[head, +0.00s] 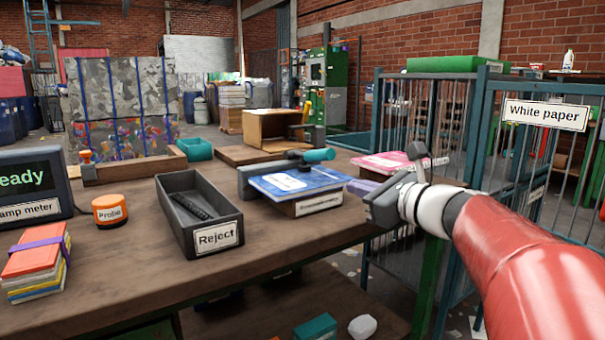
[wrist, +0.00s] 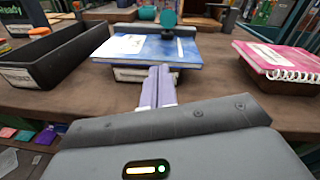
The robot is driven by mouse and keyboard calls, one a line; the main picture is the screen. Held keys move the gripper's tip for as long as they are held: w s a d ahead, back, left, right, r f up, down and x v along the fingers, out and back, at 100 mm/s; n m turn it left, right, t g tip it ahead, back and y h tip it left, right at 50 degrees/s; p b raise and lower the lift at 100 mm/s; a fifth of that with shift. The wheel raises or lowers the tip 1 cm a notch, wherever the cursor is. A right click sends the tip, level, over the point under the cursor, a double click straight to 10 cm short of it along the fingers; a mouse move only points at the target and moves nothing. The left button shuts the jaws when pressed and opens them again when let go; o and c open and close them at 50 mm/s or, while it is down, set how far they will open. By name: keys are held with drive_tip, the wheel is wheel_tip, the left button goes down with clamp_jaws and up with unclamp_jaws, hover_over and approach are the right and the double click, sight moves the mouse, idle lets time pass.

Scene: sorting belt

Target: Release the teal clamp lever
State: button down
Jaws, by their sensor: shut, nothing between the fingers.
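The teal clamp lever (head: 318,155) lies across the top of a dark clamp, above a blue book (head: 303,182) on the table. It also shows in the wrist view as a teal round end (wrist: 168,19) facing the camera, behind the blue book (wrist: 150,50). The blue book rests on a thicker labelled block (head: 318,203). My gripper (head: 374,208) is at the table's right front, right of the book and apart from the lever. In the wrist view its fingers (wrist: 157,88) are together and empty, pointing towards the book.
A black Reject tray (head: 200,215) stands left of the book. A pink notebook (head: 395,163) lies to the right, beside a metal cage (head: 430,110). An orange probe (head: 110,210) and strapped notebooks (head: 36,262) are at the left. The front middle of the table is clear.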

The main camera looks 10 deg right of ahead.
sight(330, 181)
drive_tip(key=shift+w+d+r+m+t, duration=0.4)
drive_tip(key=shift+w+d+r+m, duration=0.1)
drive_tip(key=shift+d+m, duration=0.1)
drive_tip(key=x, duration=1)
drive_tip(key=shift+f, duration=0.1)
drive_tip(key=shift+p, duration=0.3)
